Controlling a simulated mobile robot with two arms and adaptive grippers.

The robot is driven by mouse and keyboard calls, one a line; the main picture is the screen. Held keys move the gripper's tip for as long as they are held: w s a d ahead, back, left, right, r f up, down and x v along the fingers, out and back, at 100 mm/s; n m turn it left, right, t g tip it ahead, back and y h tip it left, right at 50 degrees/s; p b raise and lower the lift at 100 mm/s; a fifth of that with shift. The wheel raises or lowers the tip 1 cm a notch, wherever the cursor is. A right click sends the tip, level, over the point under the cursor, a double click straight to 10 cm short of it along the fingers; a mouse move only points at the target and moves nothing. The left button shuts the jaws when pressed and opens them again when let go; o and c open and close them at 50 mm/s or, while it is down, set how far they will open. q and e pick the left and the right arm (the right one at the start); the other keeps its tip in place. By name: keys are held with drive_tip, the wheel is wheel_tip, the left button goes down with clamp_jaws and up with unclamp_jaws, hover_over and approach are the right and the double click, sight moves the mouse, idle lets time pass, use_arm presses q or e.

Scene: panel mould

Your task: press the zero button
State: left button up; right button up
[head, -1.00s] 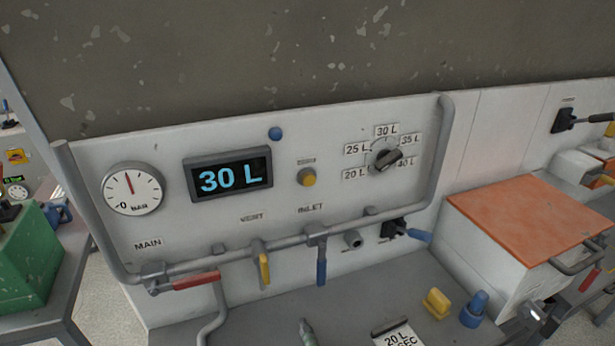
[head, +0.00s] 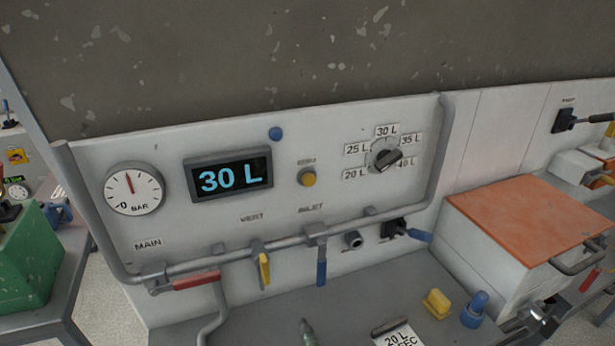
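A yellow round button (head: 308,179) in a grey collar sits on the white panel (head: 230,235), under a small label too blurred to read surely. It stands out from the panel and nothing touches it. The display (head: 229,177) to its left reads 30 L in blue. A dark metallic part, apparently my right gripper (head: 546,318), shows at the lower right by the orange-topped box, well away from the button; its fingers cannot be made out clearly. My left gripper is not in view.
A grey pipe frame (head: 448,150) borders the panel. Red (head: 197,281), yellow (head: 264,270) and blue (head: 321,268) levers hang below the button. A rotary selector (head: 386,158) is to the right, and an orange-topped box (head: 525,222) stands further right. The space before the button is clear.

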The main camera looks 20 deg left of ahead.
idle(0.4)
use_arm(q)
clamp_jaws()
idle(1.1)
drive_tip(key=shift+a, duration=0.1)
